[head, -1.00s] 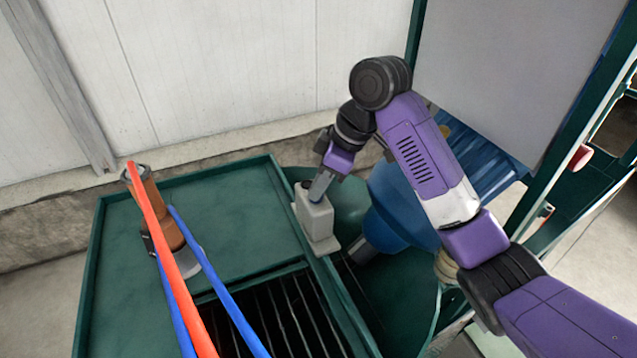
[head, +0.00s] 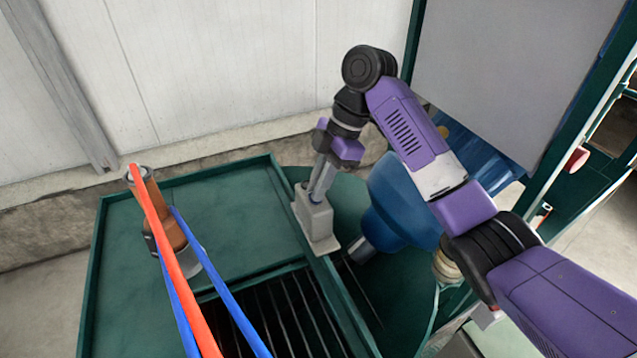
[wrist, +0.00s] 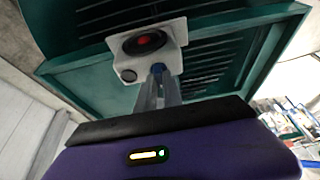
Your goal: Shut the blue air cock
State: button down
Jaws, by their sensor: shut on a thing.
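The blue air cock (wrist: 158,68) is a small blue piece on the near face of a pale grey box (wrist: 118,68). The wrist view shows only a little of it between the fingertips. My gripper (wrist: 159,80) is shut on it. In the head view the same box (head: 316,226) stands at the edge of the green machine, and my gripper (head: 316,198) reaches down to its top. The air cock is hidden there.
The green machine top (head: 235,215) has a slotted grate (head: 275,320). An orange-brown nozzle (head: 165,215) with red and blue hoses stands left. A blue motor-like drum (head: 395,215) is close right.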

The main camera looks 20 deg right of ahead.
dwell(0.4)
jog(key=c, duration=1.5)
grip_release()
jog(key=shift+r, duration=0.1)
jog(key=v, duration=0.7)
jog(key=shift+d+r, duration=0.2)
jog(key=shift+r, duration=0.05)
jog(key=shift+s, duration=0.1)
